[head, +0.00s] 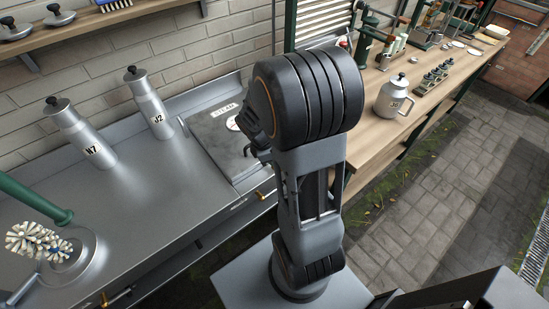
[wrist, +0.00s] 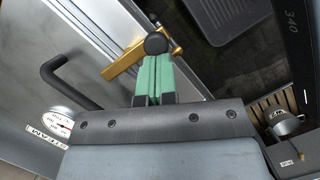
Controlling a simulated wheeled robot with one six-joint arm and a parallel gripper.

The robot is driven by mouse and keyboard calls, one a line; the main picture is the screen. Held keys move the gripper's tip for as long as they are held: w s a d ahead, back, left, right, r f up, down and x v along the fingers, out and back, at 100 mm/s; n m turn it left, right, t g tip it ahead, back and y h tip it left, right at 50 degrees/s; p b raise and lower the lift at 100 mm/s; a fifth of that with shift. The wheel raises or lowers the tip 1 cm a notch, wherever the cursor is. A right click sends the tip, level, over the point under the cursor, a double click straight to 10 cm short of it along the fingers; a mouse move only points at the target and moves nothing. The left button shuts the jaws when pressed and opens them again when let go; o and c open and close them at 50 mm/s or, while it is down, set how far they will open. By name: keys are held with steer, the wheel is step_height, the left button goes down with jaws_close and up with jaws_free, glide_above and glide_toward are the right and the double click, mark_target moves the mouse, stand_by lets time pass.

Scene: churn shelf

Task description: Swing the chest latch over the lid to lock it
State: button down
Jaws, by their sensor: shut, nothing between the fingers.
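The chest lid (head: 222,148) is a grey metal panel set in the steel counter, partly hidden by my arm in the head view. In the wrist view the lid (wrist: 40,70) fills the left side, with a black bar handle (wrist: 68,88). The brass latch (wrist: 118,66) lies just beyond my fingertips, with a round dark knob (wrist: 156,43) on it. My gripper (wrist: 153,62) has its green fingers shut together with nothing between them. The fingertips are right at the knob; I cannot tell whether they touch it.
Steel canisters N7 (head: 82,138) and J2 (head: 150,105) stand on the counter left of the lid. A round brush (head: 40,243) is at the lower left. A wooden bench (head: 420,98) with a steel jug (head: 392,98) is at the right. The paved floor is clear.

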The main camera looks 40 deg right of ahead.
steer(key=shift+s, duration=0.1)
steer(key=p+v, duration=0.9)
steer(key=v, duration=0.1)
stand_by(0.5)
